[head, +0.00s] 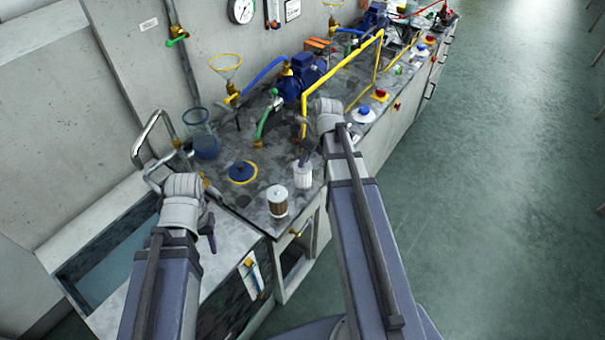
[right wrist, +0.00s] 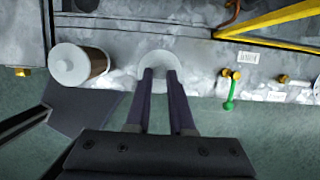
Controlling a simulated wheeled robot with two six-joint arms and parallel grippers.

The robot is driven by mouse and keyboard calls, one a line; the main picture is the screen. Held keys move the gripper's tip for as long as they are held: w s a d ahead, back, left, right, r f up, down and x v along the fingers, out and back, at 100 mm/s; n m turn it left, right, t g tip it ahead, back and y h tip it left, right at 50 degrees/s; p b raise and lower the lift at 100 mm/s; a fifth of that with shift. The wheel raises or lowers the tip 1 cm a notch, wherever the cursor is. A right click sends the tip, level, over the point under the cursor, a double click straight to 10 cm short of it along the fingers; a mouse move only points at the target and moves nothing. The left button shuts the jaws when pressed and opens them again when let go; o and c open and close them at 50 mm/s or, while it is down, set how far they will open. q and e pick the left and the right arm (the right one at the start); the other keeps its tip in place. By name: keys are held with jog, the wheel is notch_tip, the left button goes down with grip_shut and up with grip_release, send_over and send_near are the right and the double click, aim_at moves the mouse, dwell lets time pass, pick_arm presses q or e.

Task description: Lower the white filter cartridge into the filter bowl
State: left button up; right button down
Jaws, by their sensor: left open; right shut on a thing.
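The white filter cartridge (head: 303,176) is upright between the fingers of my right gripper (head: 305,158), which is shut on its top. I cannot tell whether its bottom touches the bench. Its round white top also shows between the fingertips in the right wrist view (right wrist: 160,60). What looks like the filter bowl, a clear blue bowl (head: 205,147), is by the wall, left of the cartridge and apart from it. A blue lid-like disc with a yellow rim (head: 242,172) lies on the bench between them. My left gripper (head: 209,232) is open and empty near the sink.
A brown cartridge with a white cap (head: 278,203) stands at the near bench edge, left of the white one. A yellow rail (head: 343,75), a blue pump (head: 300,78) and a green-handled valve (head: 266,122) stand behind. A sink (head: 110,252) is at the left.

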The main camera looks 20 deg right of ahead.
aim_at(305, 167)
notch_tip(305, 167, up, 14)
jog(key=p, duration=1.4)
dwell(0.5)
